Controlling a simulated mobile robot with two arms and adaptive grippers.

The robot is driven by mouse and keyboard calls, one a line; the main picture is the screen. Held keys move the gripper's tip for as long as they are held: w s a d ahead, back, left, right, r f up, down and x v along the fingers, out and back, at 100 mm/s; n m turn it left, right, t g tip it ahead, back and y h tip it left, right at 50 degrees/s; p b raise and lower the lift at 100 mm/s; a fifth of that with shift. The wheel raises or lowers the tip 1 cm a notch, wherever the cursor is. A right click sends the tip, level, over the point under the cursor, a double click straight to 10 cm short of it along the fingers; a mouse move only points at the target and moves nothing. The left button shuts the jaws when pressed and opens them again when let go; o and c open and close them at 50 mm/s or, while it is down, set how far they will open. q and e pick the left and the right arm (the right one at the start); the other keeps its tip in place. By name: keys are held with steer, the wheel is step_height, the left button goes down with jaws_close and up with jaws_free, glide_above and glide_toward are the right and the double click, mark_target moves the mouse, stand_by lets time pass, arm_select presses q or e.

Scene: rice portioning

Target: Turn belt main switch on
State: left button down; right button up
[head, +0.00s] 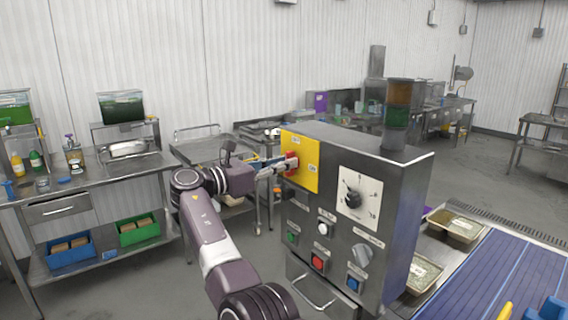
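The belt main switch (292,160) is a small red knob on a yellow plate (308,173) at the upper left of the grey control box's front. The switch's exact position is also unclear.
The control box (328,222) also carries a dial (353,199), several buttons and a signal tower (397,117). A blue belt (470,280) and food trays (455,225) lie to its right. A steel table (120,172) with bottles stands at left.

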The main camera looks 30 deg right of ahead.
jaws_close()
steer(key=shift+m, duration=0.4)
steer(key=m+b, duration=0.1)
steer(key=m, duration=0.1)
steer(key=m+b, duration=0.1)
steer(key=shift+s+f+m, duration=0.15)
steer(key=shift+m, duration=0.25)
steer(key=shift+s+f+m+b, duration=0.15)
steer(key=shift+m+b, duration=1.55)
steer(key=shift+m, duration=1.55)
steer(key=shift+s+f+m+b, duration=0.15)
steer(key=shift+m+b, duration=1.55)
steer(key=shift+m, duration=1.55)
steer(key=shift+w+m, duration=0.1)
steer(key=shift+m, duration=0.2)
